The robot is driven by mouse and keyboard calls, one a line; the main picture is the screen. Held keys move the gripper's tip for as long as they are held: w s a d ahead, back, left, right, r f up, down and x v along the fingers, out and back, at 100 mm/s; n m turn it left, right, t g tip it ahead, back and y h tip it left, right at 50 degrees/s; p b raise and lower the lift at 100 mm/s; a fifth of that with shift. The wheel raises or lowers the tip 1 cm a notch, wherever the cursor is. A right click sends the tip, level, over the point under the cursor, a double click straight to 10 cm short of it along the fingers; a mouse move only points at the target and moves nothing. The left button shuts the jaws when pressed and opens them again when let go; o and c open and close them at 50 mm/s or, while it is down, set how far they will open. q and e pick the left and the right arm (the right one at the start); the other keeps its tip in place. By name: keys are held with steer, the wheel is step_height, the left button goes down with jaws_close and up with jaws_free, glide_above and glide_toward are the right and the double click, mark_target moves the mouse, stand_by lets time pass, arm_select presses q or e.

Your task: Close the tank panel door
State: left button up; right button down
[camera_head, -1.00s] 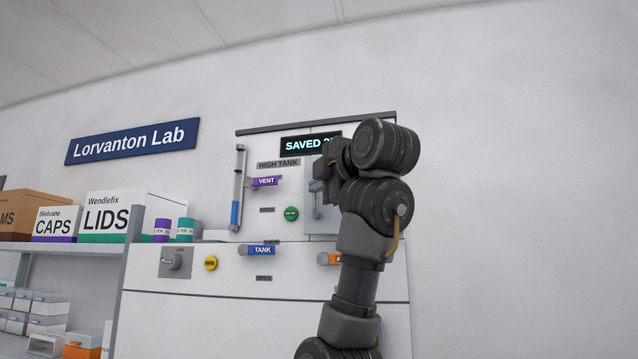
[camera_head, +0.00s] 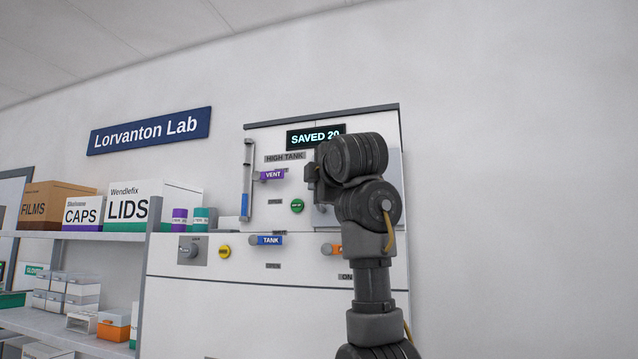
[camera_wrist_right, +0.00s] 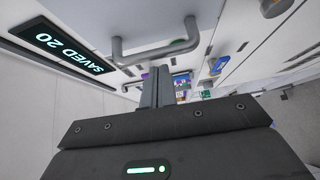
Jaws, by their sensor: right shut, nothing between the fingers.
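The tank panel door (camera_head: 325,217) is a light grey panel on the right side of the white cabinet, mostly hidden behind my right arm in the head view. My right gripper (camera_head: 311,174) is in front of it, with its fingers small and partly hidden there. In the wrist view the right gripper's fingers (camera_wrist_right: 157,86) are together and hold nothing. The door's grey bar handle (camera_wrist_right: 155,52) is just beyond the fingertips, and the pale door face (camera_wrist_right: 150,15) lies behind it. I cannot tell whether fingers and handle touch, or how far open the door is. My left gripper is out of view.
The cabinet carries a SAVED display (camera_head: 316,137), a purple VENT lever (camera_head: 272,175), a green button (camera_head: 297,206), a blue TANK lever (camera_head: 270,240) and an orange lever (camera_head: 333,249). A shelf (camera_head: 90,236) with boxes stands left. The wall to the right is bare.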

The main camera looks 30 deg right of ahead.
arm_select(q)
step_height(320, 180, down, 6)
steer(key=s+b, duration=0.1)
steer(key=b, duration=0.5)
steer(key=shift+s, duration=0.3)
arm_select(e)
steer(key=s+a, duration=0.5)
steer(key=s, duration=0.5)
steer(key=shift+a+f, duration=0.25)
steer(key=shift+a, duration=0.1)
